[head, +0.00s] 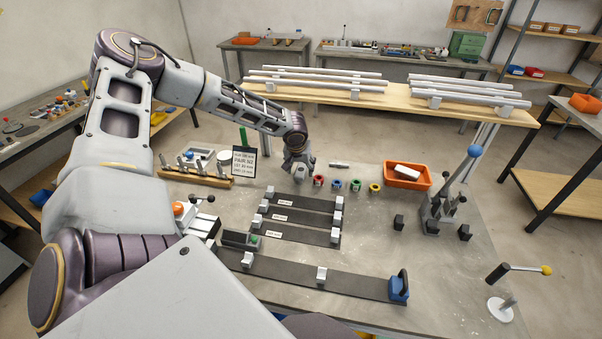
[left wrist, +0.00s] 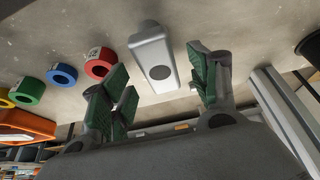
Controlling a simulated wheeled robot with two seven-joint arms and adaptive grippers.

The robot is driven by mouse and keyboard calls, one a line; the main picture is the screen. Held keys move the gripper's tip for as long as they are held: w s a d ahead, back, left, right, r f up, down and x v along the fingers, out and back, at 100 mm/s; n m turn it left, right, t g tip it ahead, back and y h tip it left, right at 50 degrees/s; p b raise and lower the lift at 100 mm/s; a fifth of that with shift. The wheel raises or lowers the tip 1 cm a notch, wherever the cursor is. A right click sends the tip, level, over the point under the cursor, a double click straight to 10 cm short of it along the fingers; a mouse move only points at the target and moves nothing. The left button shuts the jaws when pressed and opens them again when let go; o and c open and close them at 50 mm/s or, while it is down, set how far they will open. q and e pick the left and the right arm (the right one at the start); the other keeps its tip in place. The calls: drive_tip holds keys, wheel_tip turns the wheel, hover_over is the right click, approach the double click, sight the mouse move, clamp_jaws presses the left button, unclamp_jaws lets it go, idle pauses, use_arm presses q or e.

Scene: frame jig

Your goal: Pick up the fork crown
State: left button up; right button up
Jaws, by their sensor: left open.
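The likely fork crown is a light grey block with a dark round hole in one end (left wrist: 150,45). In the left wrist view it lies on the grey bench top, between and beyond my left gripper's (left wrist: 162,82) green-padded fingers. The fingers are spread apart, with a gap on both sides of the block, and nothing is held. In the head view my left gripper (head: 297,158) points down over the block (head: 300,175), left of the red ring. The gripper partly hides the block there. My right gripper is in neither view.
Red (head: 318,181), blue (head: 336,184), green (head: 355,185) and yellow (head: 375,188) rings stand in a row right of the block. An orange bin (head: 393,182) is beyond them. A sign (head: 244,161) and wooden rack (head: 196,178) stand left. Dark jig rails (head: 298,218) lie in front.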

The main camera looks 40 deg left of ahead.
use_arm(q)
drive_tip(key=shift+x, duration=1.15)
drive_tip(key=c, duration=1.2)
